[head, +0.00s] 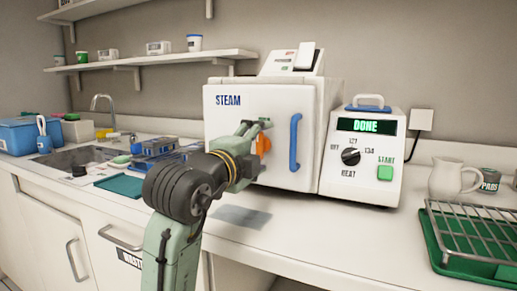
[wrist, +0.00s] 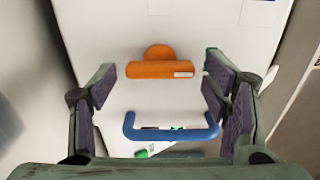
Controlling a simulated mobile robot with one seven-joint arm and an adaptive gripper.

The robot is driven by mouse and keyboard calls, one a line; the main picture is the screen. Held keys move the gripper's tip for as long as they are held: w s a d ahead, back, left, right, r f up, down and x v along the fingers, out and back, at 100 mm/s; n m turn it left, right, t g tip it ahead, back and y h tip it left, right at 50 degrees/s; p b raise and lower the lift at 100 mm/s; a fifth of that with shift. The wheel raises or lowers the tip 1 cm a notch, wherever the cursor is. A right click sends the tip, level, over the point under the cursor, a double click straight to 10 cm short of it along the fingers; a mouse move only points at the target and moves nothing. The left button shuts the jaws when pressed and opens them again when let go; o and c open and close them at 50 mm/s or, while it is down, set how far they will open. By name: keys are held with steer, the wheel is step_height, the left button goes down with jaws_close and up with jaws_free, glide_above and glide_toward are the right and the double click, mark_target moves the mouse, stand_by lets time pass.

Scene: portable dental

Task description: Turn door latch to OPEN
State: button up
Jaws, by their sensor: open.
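The white steam unit (head: 225,125) stands on the counter with its door closed. An orange latch (head: 264,146) sits on the door, partly hidden behind my arm in the head view. In the wrist view the orange latch (wrist: 150,69) lies crosswise, with a small pale mark at its right end. My gripper (wrist: 159,70) is open around it in the picture, one finger to each side, with clear gaps and no visible contact. In the head view my gripper (head: 256,128) is close to the door front. The blue door handle (head: 295,142) is right of the latch.
The control box (head: 361,185) beside the unit shows DONE. A green tray with a wire rack (head: 465,230) and a white jug (head: 452,178) are at the right. A sink (head: 80,158) and a blue bin (head: 28,136) are at the left. The counter before the unit is mostly clear.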

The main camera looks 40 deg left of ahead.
steer(key=v, duration=1.2)
stand_by(0.5)
